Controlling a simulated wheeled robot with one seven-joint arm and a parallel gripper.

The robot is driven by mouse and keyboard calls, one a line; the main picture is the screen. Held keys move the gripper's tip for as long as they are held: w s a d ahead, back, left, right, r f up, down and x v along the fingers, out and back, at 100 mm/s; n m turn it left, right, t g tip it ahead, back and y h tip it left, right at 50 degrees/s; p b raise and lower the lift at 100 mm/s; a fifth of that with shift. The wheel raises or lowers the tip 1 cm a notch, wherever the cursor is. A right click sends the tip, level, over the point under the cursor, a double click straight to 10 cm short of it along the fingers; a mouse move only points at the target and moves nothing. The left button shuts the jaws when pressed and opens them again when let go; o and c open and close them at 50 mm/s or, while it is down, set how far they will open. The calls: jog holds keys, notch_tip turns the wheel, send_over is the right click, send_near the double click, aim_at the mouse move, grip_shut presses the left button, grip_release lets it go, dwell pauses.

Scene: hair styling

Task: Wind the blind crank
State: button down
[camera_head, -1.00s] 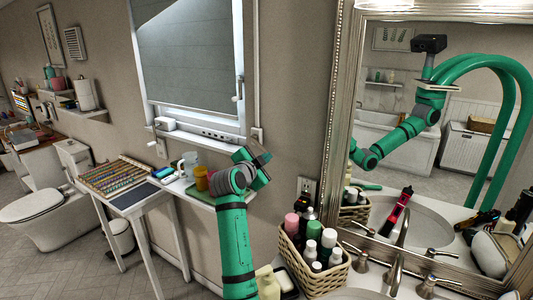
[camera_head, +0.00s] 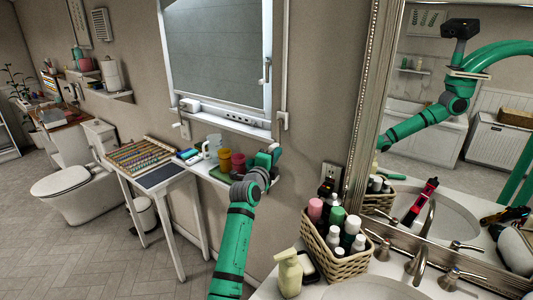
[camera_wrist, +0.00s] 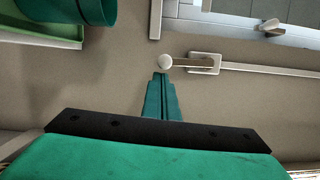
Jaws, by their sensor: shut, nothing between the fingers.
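The blind crank shows in the wrist view as a pale round knob (camera_wrist: 166,62) on a short arm, joined to a light bracket (camera_wrist: 205,63) with a long rod running right. In the head view the crank (camera_head: 283,121) is on the wall at the window's lower right. My gripper (camera_head: 274,150) is just below it there. In the wrist view my gripper (camera_wrist: 161,76) is shut and empty, its fingertips right beside the knob. I cannot tell whether they touch it. The grey blind (camera_head: 215,45) hangs lowered over the window.
The window handle (camera_head: 266,71) is above the crank. A basket of bottles (camera_head: 335,262), a soap bottle (camera_head: 289,272) and the mirror frame (camera_head: 372,90) are to the right.

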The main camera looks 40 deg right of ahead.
jog(key=shift+w+d+f, duration=0.15)
jog(key=shift+w, duration=0.05)
jog(key=shift+w, duration=0.1)
dwell(0.4)
jog(key=s+a+f, duration=0.1)
jog(key=s+a, duration=0.7)
jog(key=shift+s, duration=0.2)
dwell(0.3)
dwell(0.8)
